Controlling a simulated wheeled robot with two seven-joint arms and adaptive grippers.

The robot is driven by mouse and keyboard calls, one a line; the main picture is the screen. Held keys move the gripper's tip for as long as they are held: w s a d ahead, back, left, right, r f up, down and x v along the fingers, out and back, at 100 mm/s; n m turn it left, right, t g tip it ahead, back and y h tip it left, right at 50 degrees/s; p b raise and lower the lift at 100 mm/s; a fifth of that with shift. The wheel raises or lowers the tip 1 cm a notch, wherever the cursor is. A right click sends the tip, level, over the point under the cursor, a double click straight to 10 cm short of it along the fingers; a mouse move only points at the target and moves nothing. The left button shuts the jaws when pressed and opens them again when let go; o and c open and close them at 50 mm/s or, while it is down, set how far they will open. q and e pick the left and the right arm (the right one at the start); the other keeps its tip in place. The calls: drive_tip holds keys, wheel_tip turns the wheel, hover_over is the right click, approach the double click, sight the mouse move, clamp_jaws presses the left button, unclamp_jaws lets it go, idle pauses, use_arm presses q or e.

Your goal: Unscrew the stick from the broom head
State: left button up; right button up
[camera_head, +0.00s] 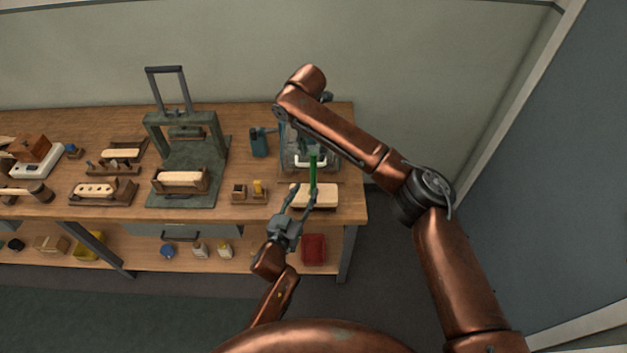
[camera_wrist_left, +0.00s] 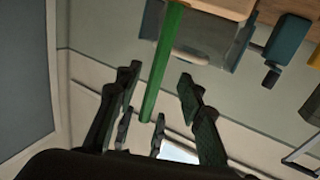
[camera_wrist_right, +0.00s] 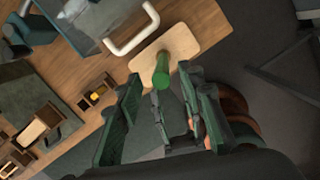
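The green stick (camera_head: 313,172) stands upright on the pale wooden broom head (camera_head: 322,196), which lies near the table's right front edge. My left gripper (camera_head: 303,188) is beside the stick, low over the broom head. In the left wrist view the stick (camera_wrist_left: 161,65) runs between its spread fingers, with gaps on both sides. My right arm reaches over from the right, and its gripper is mostly hidden in the head view. In the right wrist view my right gripper (camera_wrist_right: 159,76) is open, with the stick's top (camera_wrist_right: 161,72) in line between its fingertips, apart from them.
A clear box with a white handle (camera_head: 312,160) stands right behind the broom head. A teal device (camera_head: 259,142) and a small wooden holder (camera_head: 249,192) are to its left. A dark press (camera_head: 190,150) stands further left. The floor right of the table is clear.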

sight(312, 179)
use_arm(q)
drive_tip(key=shift+w+d+r, duration=0.1)
drive_tip(key=shift+w+d, duration=0.2)
drive_tip(key=shift+w, duration=0.3)
drive_tip(key=shift+x, duration=3.15)
drive_tip(key=shift+c, duration=0.2)
clamp_jaws()
